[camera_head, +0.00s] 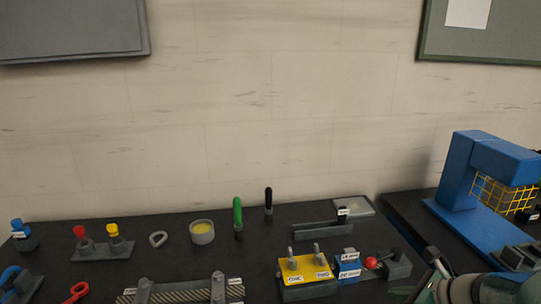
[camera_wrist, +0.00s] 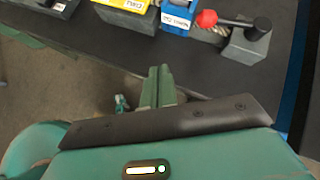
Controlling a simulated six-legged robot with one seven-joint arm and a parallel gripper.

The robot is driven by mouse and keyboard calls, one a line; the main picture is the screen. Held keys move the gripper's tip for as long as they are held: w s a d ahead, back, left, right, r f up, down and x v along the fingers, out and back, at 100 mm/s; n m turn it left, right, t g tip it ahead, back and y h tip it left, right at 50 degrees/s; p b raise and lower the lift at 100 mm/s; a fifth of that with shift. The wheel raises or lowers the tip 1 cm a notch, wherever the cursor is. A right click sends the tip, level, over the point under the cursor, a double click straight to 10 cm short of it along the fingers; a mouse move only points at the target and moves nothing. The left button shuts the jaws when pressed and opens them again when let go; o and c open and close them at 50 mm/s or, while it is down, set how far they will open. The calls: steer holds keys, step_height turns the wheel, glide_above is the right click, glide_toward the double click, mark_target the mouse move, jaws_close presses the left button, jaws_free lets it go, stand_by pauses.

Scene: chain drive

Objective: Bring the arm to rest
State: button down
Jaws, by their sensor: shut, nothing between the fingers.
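My gripper (camera_wrist: 160,72) shows in the wrist view as two green fingers side by side, shut with nothing between them. Its tips lie just past the front edge of the dark table (camera_wrist: 118,58) in that view, apart from the objects on it. In the head view part of my green arm enters at the bottom right corner, in front of the table (camera_head: 200,262). Which part of the hand shows there is hard to tell.
A red-knobbed lever on a grey block (camera_wrist: 250,45), a blue labelled block (camera_wrist: 178,18) and a yellow box (camera_head: 305,270) stand near the fingers. A blue guarded press (camera_head: 470,180) is at right. Tools and a green handle (camera_head: 238,212) stand further left. A wall closes the back.

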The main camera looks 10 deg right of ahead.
steer(key=s+a+r+n+g+h, duration=0.1)
steer(key=s+a+r+n, duration=0.3)
steer(key=a+n, duration=0.5)
steer(key=s+a+r+n+g+h, duration=0.1)
steer(key=s+a+r+n+h, duration=0.2)
steer(key=n, duration=1.6)
steer(key=s+a+r, duration=0.1)
steer(key=s+a, duration=0.2)
steer(key=a, duration=0.3)
steer(key=shift+n+g+h, duration=0.3)
steer(key=shift+g, duration=0.1)
steer(key=c, duration=2.1)
jaws_free()
steer(key=shift+r, duration=0.1)
